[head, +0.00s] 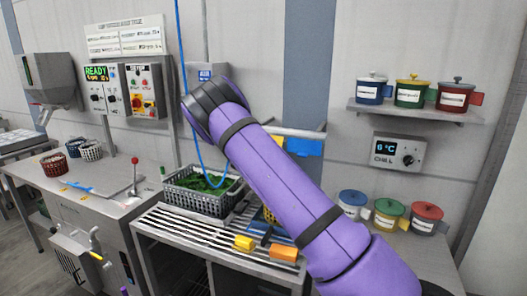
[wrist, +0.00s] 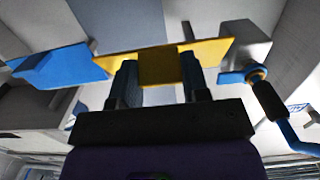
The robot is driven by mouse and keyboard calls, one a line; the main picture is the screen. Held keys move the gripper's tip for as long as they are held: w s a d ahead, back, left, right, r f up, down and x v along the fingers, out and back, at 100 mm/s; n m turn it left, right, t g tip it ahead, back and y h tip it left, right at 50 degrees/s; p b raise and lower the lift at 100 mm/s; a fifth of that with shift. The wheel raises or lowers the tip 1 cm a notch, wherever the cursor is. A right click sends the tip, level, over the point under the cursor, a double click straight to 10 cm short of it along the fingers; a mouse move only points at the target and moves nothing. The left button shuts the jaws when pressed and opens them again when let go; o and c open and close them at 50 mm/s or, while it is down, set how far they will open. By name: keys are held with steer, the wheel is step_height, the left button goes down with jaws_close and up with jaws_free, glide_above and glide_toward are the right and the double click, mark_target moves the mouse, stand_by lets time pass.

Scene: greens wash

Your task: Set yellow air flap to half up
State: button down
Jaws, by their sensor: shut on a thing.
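The yellow air flap (wrist: 108,61) crosses the upper middle of the wrist view as a narrow slanted plate. Its square tab sits between the two dark fingers of my gripper (wrist: 160,75). My gripper is shut on this yellow tab. The blue flap (wrist: 55,66) is beside it on the left in the wrist view, and it also shows in the head view (head: 305,147) just right of my purple arm. I cannot tell the flap's exact angle.
A blue hose (head: 178,60) hangs left of my arm; its dark handle (wrist: 271,101) is close on the right in the wrist view. Below are a grey basket of greens (head: 190,186) and a slatted rack (head: 190,225). Lidded pots stand on a right wall shelf (head: 415,112).

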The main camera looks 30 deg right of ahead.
steer(key=shift+a+r+g+y, duration=0.1)
steer(key=shift+r+g+y, duration=0.05)
steer(key=shift+g+y, duration=0.15)
steer(key=c, duration=0.6)
jaws_free()
steer(key=shift+s+a, duration=0.1)
steer(key=v, duration=1)
steer(key=shift+s+a, duration=0.2)
steer(key=shift+s, duration=0.05)
